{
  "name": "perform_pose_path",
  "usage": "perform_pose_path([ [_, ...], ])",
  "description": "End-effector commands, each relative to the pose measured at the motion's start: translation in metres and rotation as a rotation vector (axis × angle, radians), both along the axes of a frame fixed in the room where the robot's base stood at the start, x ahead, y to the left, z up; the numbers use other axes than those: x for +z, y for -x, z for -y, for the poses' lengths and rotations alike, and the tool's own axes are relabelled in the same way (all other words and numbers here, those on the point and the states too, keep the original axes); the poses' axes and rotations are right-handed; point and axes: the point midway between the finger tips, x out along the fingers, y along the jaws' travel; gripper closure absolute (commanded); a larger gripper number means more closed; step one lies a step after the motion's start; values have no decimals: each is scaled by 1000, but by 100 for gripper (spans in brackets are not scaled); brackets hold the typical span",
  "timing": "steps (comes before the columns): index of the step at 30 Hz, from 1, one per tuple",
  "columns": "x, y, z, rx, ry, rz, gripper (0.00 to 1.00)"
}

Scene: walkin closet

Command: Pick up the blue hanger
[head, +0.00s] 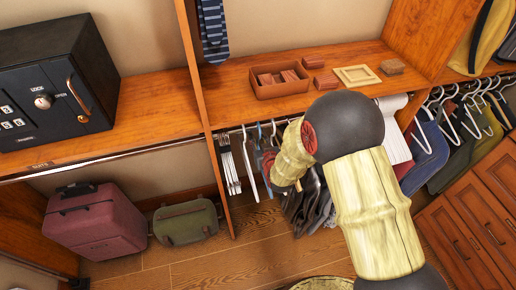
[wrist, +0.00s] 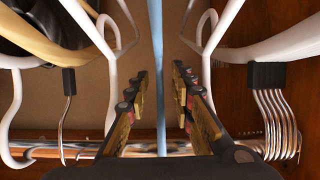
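The blue hanger (wrist: 158,50) shows in the wrist view as a light blue upright bar near the middle. It passes between the two fingers of my gripper (wrist: 161,88). The fingers are apart, with a gap on each side of the bar, so the gripper is open around it and not clamped. The bar runs down toward the metal rail; its lower end is partly hidden by my gripper. In the head view, my gripper (head: 268,160) is among the hangers under the wooden shelf, and the blue hanger is largely hidden there.
White hangers (wrist: 207,60) stand close on both sides, with a cream hanger (wrist: 40,40) at left. The metal rail (wrist: 100,148) crosses below. A wooden shelf (head: 230,105) holding a divided box (head: 280,86) is above the hangers. Dark clothes (head: 312,200) hang close to my arm.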

Motion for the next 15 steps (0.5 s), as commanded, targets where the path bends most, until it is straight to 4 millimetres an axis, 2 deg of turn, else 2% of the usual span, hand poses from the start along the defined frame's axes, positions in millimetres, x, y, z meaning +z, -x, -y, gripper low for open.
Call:
perform_pose_path([
  [11,0,0,0,0,0,0,100],
  [15,0,0,0,0,0,0,100],
])
